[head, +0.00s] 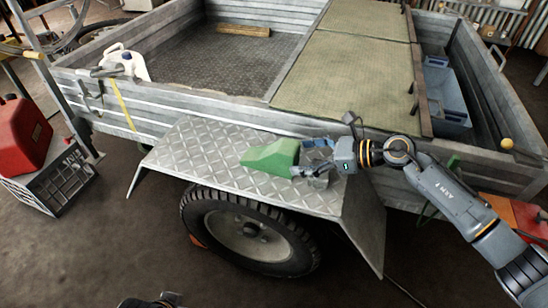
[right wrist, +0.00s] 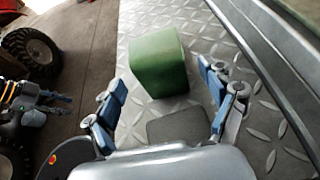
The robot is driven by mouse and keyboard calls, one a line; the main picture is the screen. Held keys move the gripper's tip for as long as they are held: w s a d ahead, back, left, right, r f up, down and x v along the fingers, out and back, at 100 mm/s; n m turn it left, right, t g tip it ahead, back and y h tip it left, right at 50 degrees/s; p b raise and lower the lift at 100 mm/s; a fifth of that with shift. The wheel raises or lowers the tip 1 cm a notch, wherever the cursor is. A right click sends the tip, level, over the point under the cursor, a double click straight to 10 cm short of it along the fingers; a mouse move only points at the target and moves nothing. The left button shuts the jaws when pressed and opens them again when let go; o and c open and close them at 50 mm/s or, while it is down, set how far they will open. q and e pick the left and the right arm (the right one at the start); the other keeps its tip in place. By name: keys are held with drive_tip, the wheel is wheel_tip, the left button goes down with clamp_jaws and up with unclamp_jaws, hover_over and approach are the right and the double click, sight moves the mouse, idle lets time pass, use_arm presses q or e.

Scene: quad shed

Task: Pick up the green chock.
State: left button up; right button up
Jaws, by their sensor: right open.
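The green chock (head: 270,157), a wedge-like block, lies on the diamond-plate fender (head: 205,150) above the trailer wheel. My right gripper (head: 303,159) is at the chock's right end, its fingers pointing left toward it. In the right wrist view the chock (right wrist: 158,62) shows its end face ahead of the open fingers, with bare plate between them and the chock; nothing is gripped. My left gripper (right wrist: 52,105) shows at the left of the right wrist view, away from the chock and over the floor; its opening is unclear.
The trailer's side wall (head: 165,115) rises behind the fender. A white jug (head: 128,65) is by the wall. A grey block-like shape (right wrist: 175,126) shows between my right fingers.

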sight(281, 156)
drive_tip(key=x, duration=0.6)
drive_tip(key=shift+b, duration=0.3)
drive_tip(key=shift+w+a+f, duration=0.1)
drive_tip(key=shift+w+a, duration=0.1)
drive_tip(key=shift+a, duration=0.05)
use_arm(q)
drive_tip(key=shift+v, duration=1.15)
use_arm(e)
drive_tip(key=c, duration=1.5)
